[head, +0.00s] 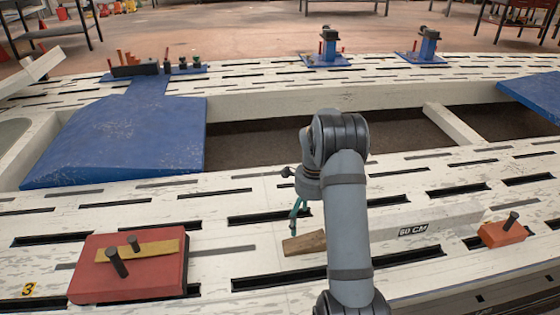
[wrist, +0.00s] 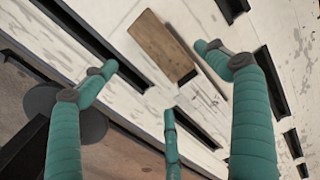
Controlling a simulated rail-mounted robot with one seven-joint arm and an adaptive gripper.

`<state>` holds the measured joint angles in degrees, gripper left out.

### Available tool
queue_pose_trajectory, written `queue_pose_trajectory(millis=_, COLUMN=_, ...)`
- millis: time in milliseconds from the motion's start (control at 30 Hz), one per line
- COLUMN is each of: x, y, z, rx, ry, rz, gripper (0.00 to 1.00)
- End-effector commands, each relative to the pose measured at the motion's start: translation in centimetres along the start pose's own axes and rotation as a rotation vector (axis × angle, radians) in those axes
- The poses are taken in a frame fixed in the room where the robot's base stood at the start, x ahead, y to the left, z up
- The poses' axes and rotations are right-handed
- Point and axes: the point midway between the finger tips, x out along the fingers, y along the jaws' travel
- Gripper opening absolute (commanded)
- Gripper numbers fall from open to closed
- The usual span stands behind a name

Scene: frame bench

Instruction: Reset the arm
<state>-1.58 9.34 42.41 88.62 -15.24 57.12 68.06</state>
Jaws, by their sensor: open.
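My gripper (head: 297,212) hangs from my grey arm above the slotted white bench (head: 230,192) in the head view. In the wrist view its teal fingers (wrist: 160,75) are spread apart with nothing between them. A wooden block (wrist: 160,47) lies on the bench beyond the fingertips, apart from them. In the head view the wooden block (head: 304,243) lies just below the gripper, partly hidden behind my arm.
A red block with a yellow strip and dark pegs (head: 120,278) sits at front left. An orange block with a peg (head: 502,234) sits at right, near a "60 CM" label (head: 412,230). A blue plate (head: 130,135) and blue fixtures (head: 325,58) stand farther back. A gap opens between the beams.

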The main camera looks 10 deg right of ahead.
Motion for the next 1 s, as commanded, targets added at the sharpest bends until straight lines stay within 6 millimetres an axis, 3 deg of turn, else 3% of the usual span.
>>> queue_pose_trajectory(millis=600, x=10.2, y=0.1, z=0.1, rx=0.0, ry=-0.001, rz=0.004, gripper=0.87)
queue_pose_trajectory(millis=1000, x=11.4, y=0.1, z=0.0, rx=0.001, ry=0.0, rz=0.001, gripper=0.87)
